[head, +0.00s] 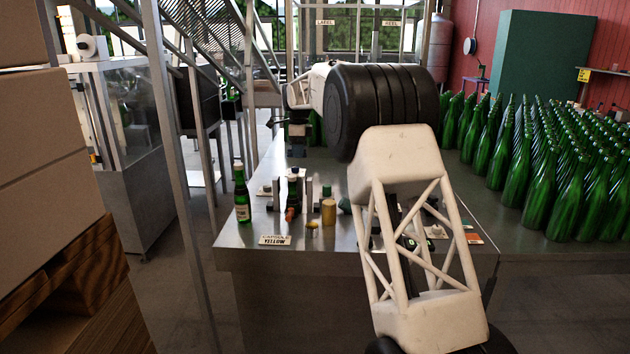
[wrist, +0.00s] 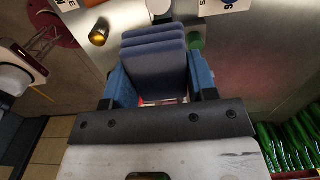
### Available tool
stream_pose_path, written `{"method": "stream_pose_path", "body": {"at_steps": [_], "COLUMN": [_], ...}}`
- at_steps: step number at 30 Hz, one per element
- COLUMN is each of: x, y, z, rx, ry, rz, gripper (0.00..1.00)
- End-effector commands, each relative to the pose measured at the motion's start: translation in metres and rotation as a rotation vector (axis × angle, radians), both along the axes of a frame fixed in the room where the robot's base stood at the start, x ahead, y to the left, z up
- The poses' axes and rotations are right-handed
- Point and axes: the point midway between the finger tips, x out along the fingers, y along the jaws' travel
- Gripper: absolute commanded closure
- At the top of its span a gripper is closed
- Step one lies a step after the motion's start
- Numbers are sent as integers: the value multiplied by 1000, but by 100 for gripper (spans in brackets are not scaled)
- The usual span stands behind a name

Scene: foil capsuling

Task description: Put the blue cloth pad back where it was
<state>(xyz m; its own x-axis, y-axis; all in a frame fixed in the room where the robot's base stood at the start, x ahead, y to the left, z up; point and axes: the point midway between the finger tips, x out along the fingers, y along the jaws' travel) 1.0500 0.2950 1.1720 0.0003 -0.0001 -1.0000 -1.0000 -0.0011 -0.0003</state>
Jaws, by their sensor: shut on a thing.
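The blue cloth pad (wrist: 155,65) is a folded, layered dark blue block in the wrist view. My gripper (wrist: 160,88) has its blue fingers on either side of the pad and is shut on it. The pad is held above a grey metal surface; its height is hard to tell. In the head view my gripper (head: 297,148) hangs over the table's back left part, small and dark, and the pad cannot be made out there.
On the metal table (head: 350,262) stand a labelled green bottle (head: 241,196), a yellow cylinder (head: 328,212) and a small gold piece (head: 312,229). A "CAPSULE YELLOW" sign (head: 275,240) lies at the front left. Many green bottles (head: 560,190) crowd the right. The table's front edge is mostly clear.

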Motion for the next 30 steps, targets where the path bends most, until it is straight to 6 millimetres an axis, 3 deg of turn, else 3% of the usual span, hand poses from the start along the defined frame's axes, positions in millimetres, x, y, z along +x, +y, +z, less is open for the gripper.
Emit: {"method": "stream_pose_path", "body": {"at_steps": [8, 24, 30], "x": [23, 86, 94], "y": [-38, -173, -194], "z": [-23, -100, -111], "rx": [-2, -7, -8], "ry": [1, 1, -2], "rz": [-3, -3, -2], "gripper": [78, 78, 78]}}
